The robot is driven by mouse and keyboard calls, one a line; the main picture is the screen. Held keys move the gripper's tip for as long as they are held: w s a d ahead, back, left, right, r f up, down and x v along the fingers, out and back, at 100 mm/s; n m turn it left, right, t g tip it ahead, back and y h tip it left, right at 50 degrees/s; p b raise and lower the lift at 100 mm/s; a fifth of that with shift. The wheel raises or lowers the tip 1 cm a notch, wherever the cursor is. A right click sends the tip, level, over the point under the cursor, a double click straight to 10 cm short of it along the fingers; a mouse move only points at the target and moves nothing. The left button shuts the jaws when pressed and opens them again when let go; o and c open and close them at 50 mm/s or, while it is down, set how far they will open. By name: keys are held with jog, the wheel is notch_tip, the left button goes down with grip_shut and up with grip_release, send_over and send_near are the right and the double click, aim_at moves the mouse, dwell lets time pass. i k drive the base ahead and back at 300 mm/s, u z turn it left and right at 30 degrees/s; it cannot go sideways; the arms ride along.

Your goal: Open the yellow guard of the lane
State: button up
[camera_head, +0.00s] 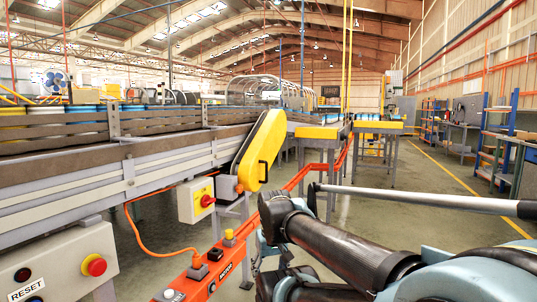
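The yellow guard (262,146) is a long, rounded cover with a black handle on its front face. It stands tilted at the near right end of the conveyor lane (125,150), its top leaning right. The guard's far side is hidden, and I cannot tell whether it is latched. My arm comes in from the lower right, its dark links in front of the floor to the right of and below the guard. My gripper (276,268) seems to be among the dark parts at the bottom centre, apart from the guard. Its fingers are not clear.
A grey RESET panel (58,265) with a red button is at lower left.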

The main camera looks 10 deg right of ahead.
aim_at(254, 166)
jog(key=k, duration=1.25)
jog(key=z, duration=0.6)
jog(key=i, duration=1.7)
jog(key=u, duration=0.6)
